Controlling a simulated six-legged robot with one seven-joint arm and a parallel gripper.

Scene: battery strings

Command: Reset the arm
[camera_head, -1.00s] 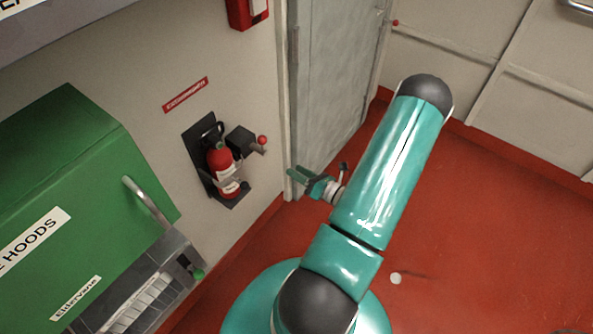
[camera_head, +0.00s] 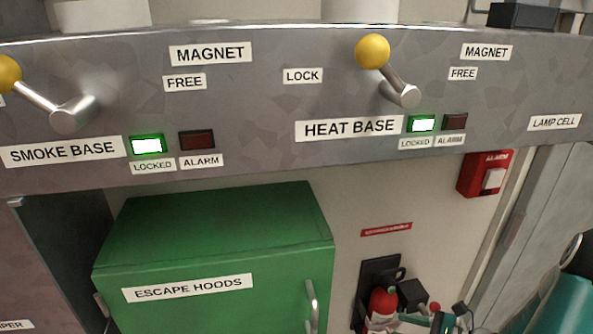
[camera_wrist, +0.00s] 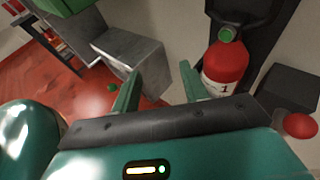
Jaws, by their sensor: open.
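My gripper (camera_wrist: 160,82) is open in the wrist view, its two teal fingers apart with nothing between them. It points toward the wall below the green cabinet and beside the red fire extinguisher (camera_wrist: 226,68); the right finger overlaps the view close to the extinguisher, and I cannot tell whether they touch. In the head view, part of my gripper shows at the bottom edge, in front of the lower part of the fire extinguisher (camera_head: 382,304). Most of my arm is out of the head view.
A grey panel (camera_head: 250,110) with two yellow-knobbed levers crosses the top; both LOCKED lamps glow green. The green escape hood cabinet (camera_head: 215,235) stands below. A black box with a red knob (camera_wrist: 300,125) is right of the extinguisher.

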